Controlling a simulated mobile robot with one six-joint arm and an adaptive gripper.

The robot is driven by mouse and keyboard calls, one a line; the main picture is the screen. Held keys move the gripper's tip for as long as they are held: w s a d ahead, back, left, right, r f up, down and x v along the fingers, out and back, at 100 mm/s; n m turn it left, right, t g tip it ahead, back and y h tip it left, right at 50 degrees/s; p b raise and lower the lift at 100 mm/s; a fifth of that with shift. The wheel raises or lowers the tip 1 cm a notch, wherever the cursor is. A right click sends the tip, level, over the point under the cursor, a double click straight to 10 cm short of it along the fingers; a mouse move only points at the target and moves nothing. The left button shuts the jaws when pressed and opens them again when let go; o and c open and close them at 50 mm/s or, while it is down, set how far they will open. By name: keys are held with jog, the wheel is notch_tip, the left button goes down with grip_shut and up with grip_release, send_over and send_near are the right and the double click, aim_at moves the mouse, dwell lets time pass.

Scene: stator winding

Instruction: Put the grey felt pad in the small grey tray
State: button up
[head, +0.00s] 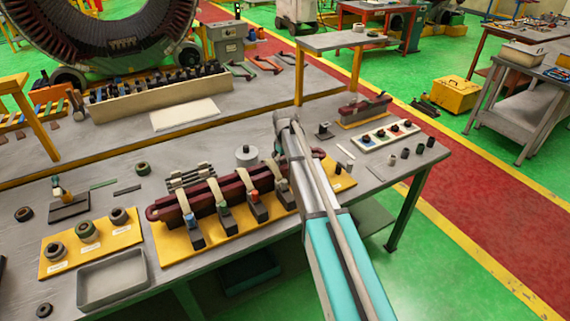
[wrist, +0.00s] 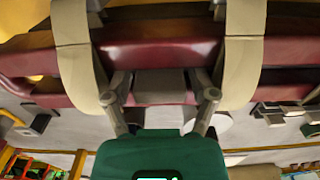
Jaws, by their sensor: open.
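The small grey tray (head: 111,278) sits empty at the front left of the bench in the head view. In the wrist view, a flat grey piece (wrist: 160,87), which looks like the felt pad, lies against the maroon coil (wrist: 160,50) between two beige straps. My gripper (wrist: 161,92) is open, with one finger on each side of this grey piece. I cannot tell whether the fingers touch it. In the head view my arm hides the gripper and the grey piece.
The maroon coil (head: 192,205) rests on a yellow board (head: 172,249) with several strapped clamps. A yellow board with labelled rings (head: 87,231) stands behind the tray. A grey cylinder (head: 246,156) stands behind the coil. Small parts lie at the bench's right end.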

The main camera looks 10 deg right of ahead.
jog(key=c, duration=0.6)
jog(key=shift+r, duration=0.25)
notch_tip(320, 180, up, 2)
jog(key=p, duration=0.2)
jog(key=shift+r+p, duration=0.1)
jog(key=shift+p, duration=0.25)
jog(key=s+r+p, duration=0.3)
jog(key=s, duration=0.1)
jog(key=s+r+p, duration=0.4)
jog(key=s, duration=0.1)
jog(key=s+r+p, duration=0.3)
jog(key=s, duration=0.2)
jog(key=shift+r, duration=0.15)
